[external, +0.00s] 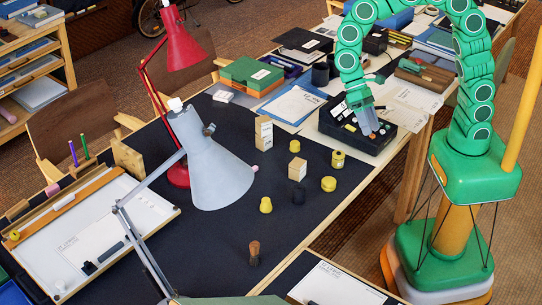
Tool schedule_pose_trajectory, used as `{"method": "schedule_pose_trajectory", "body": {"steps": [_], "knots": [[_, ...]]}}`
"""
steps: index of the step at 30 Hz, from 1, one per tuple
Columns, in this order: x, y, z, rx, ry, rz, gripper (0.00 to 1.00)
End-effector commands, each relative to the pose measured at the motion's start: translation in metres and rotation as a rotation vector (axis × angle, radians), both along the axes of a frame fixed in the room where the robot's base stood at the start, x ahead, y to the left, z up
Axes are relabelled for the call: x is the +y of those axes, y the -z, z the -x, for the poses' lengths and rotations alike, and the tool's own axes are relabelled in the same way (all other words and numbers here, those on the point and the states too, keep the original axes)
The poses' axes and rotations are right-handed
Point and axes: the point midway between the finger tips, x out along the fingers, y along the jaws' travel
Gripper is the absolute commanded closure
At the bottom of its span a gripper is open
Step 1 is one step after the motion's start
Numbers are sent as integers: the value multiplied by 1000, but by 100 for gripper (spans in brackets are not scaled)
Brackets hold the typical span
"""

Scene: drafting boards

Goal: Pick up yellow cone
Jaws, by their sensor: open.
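A small yellow piece (266,205) with a narrow top and wider base stands on the dark table mat, right of the grey lamp shade; it looks like the yellow cone. Two other yellow pieces, one upright and round (338,159) and one low and round (329,184), stand farther right. My gripper (371,130) is on my green arm, pointing down over a black tray (348,141) at the right table edge. It is open, away from the yellow cone. Whether it touches anything in the tray is unclear.
A grey desk lamp (210,160) stands close left of the yellow cone, with a red lamp (188,40) behind. Light wooden blocks (297,169), a dark piece (299,194) and a brown-topped peg (254,251) stand nearby. The mat in front of the cone is fairly clear.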

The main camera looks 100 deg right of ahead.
Motion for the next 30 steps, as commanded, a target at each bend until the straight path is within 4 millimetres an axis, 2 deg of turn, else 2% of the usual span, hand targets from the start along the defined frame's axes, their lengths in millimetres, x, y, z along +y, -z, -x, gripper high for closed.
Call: {"method": "schedule_pose_trajectory", "body": {"steps": [3, 17, 30], "knots": [[4, 9, -25, 33, 52, -33, 32], [11, 52, -113, 167, 252, -153, 32], [1, 111, -190, 301, 449, -251, 32]]}}
